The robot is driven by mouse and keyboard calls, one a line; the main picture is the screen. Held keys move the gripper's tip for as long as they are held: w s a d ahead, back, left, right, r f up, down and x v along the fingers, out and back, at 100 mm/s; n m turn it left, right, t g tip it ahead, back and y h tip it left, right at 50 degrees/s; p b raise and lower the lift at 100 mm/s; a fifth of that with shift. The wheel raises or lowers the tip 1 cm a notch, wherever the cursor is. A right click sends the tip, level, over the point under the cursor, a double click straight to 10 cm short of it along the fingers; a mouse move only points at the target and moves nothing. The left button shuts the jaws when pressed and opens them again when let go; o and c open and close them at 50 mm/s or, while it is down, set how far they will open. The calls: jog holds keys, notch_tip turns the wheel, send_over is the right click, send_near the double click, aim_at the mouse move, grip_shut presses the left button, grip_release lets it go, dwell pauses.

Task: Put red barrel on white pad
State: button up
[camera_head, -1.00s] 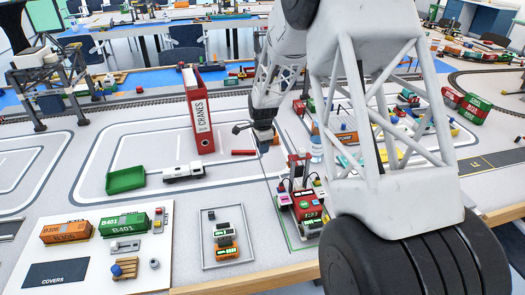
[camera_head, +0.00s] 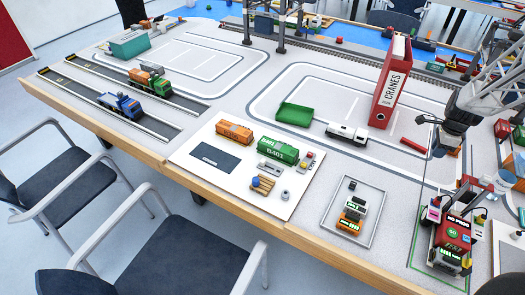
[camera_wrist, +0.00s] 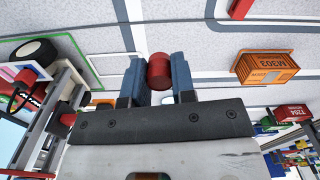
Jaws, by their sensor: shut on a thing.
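A small red barrel (camera_wrist: 159,72) sits between the two blue fingers of my gripper (camera_wrist: 160,78) in the wrist view. The fingers are shut on it. In the head view my dark gripper (camera_head: 447,140) is at the right, over the table near an orange container; the barrel cannot be made out there. A flat white board (camera_head: 205,180) lies at the table's front edge, left of my gripper. It bears orange and green containers, a dark "COVERS" plate and a small wooden pallet. I cannot tell whether this board is the white pad.
A tall red "CRANES" binder (camera_head: 391,85) stands left of my gripper. A framed tray (camera_head: 352,213) and a red vehicle (camera_head: 452,240) are near the front. An orange container (camera_wrist: 265,67) is beside my gripper.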

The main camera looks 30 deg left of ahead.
jog(key=s+a+n, duration=0.2)
jog(key=s+a, duration=0.3)
jog(key=a, duration=0.8)
jog(key=s+a+f+n, duration=0.1)
jog(key=s+a+n, duration=0.2)
jog(key=a, duration=1)
jog(key=s+a+n, duration=0.3)
jog(key=s+a, duration=0.4)
jog(key=a, duration=0.7)
jog(key=shift+f, duration=0.4)
jog(key=s+a+n, duration=0.1)
jog(key=s+a, duration=0.4)
jog(key=s+a+n, duration=0.2)
jog(key=s+a, duration=0.3)
jog(key=s+a+n, duration=0.1)
jog(key=s+a, duration=0.4)
jog(key=shift+f, duration=0.4)
jog(key=s+a+n, duration=0.2)
jog(key=s+a, duration=0.2)
jog(key=s, duration=0.4)
jog(key=s+a+n, duration=0.2)
jog(key=s+a, duration=0.3)
jog(key=s, duration=0.4)
jog(key=shift+s+a+f, duration=0.15)
jog(key=shift+a+f, duration=0.05)
jog(key=shift+f, duration=0.25)
jog(key=shift+a, duration=0.1)
send_over(188, 160)
jog(key=shift+a+f, duration=0.1)
jog(key=shift+f, duration=0.6)
